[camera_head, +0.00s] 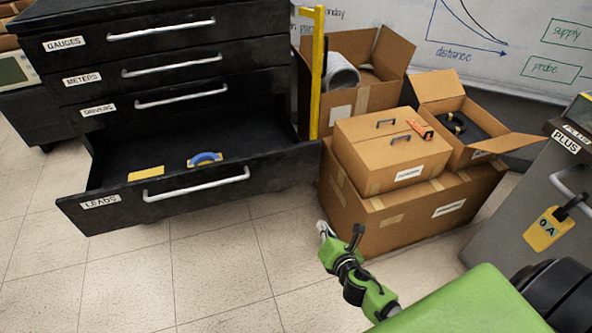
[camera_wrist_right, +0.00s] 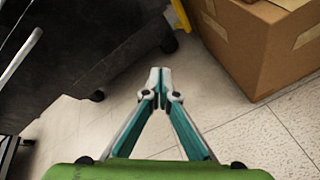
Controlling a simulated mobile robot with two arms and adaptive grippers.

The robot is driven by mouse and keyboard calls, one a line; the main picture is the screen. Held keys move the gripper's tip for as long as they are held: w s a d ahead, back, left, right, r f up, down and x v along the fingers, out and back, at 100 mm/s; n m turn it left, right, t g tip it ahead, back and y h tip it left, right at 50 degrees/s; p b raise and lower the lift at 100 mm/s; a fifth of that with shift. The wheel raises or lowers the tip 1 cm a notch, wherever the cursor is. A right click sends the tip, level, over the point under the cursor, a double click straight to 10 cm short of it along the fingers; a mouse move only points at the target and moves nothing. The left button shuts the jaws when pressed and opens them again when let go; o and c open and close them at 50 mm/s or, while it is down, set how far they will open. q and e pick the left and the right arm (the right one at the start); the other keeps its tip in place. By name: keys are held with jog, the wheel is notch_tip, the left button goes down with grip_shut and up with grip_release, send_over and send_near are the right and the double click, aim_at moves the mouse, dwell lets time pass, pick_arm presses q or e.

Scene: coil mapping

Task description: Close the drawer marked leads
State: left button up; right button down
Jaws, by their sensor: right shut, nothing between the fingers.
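The drawer marked LEADS (camera_head: 118,207) is the bottom drawer of a black cabinet and is pulled out. It has a long silver handle (camera_head: 196,184). A blue item (camera_head: 204,158) and a yellow item (camera_head: 146,173) lie inside it. My right gripper (camera_head: 324,230) is in front of the cardboard boxes, to the right of the drawer and apart from it. In the right wrist view, its fingertips (camera_wrist_right: 160,72) are together and empty, above the floor. The silver handle (camera_wrist_right: 20,52) shows at the left edge there. My left gripper is not in view.
The GAUGES, METERS and DRIVERS drawers (camera_head: 155,70) above are shut. A yellow post (camera_head: 317,75) stands at the cabinet's right side. Cardboard boxes (camera_head: 400,225) are stacked to the right. A grey unit (camera_head: 530,205) stands at far right. The tiled floor (camera_head: 150,280) in front is clear.

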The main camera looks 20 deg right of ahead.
aim_at(293, 149)
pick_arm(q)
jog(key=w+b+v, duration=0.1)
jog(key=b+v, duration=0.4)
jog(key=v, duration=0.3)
pick_arm(e)
jog(key=w+a+r+n+t, duration=0.1)
jog(key=w+r+n+t, duration=0.2)
jog(key=r, duration=0.4)
jog(key=w+a+r+n+t, duration=0.1)
jog(key=w+r+n+t, duration=0.1)
jog(key=r+n, duration=0.4)
jog(key=shift+m, duration=0.4)
jog(key=w, duration=0.4)
jog(key=w+d, duration=0.1)
jog(key=w, duration=0.3)
jog(key=w+r, duration=0.1)
jog(key=w, duration=0.4)
jog(key=shift+d+b, duration=0.25)
jog(key=shift+b, duration=0.15)
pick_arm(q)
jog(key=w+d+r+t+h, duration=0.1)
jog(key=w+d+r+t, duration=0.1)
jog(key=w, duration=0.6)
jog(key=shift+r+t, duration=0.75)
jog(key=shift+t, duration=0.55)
pick_arm(e)
jog(key=shift+w, duration=0.25)
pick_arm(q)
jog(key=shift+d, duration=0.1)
